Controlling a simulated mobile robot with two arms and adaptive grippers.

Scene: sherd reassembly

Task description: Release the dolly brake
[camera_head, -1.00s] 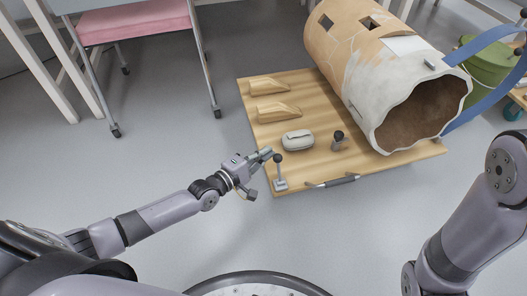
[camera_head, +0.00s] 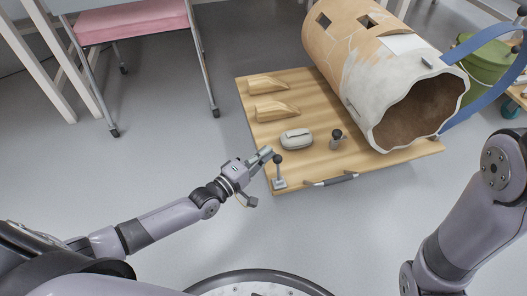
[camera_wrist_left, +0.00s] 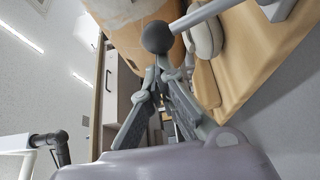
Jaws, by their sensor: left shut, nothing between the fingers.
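The wooden dolly (camera_head: 330,175) stands on the floor right of centre in the head view. Its brake lever, an upright rod with a black ball knob (camera_head: 277,158), rises from a small plate at the dolly's near left corner. The knob also shows at the top of the left wrist view (camera_wrist_left: 157,37). My left gripper (camera_head: 266,152) is shut and empty, its fingertips right beside the knob. In the left wrist view the closed fingertips (camera_wrist_left: 160,68) point at the knob; whether they touch it I cannot tell. My right gripper is out of view.
A large cracked clay cylinder (camera_head: 360,60) lies on the dolly. Two wooden wedges (camera_head: 273,110), a grey case (camera_head: 296,139), a small dark-topped item (camera_head: 337,138) and a handle bar (camera_head: 332,180) are also on it. Floor left of the dolly is clear.

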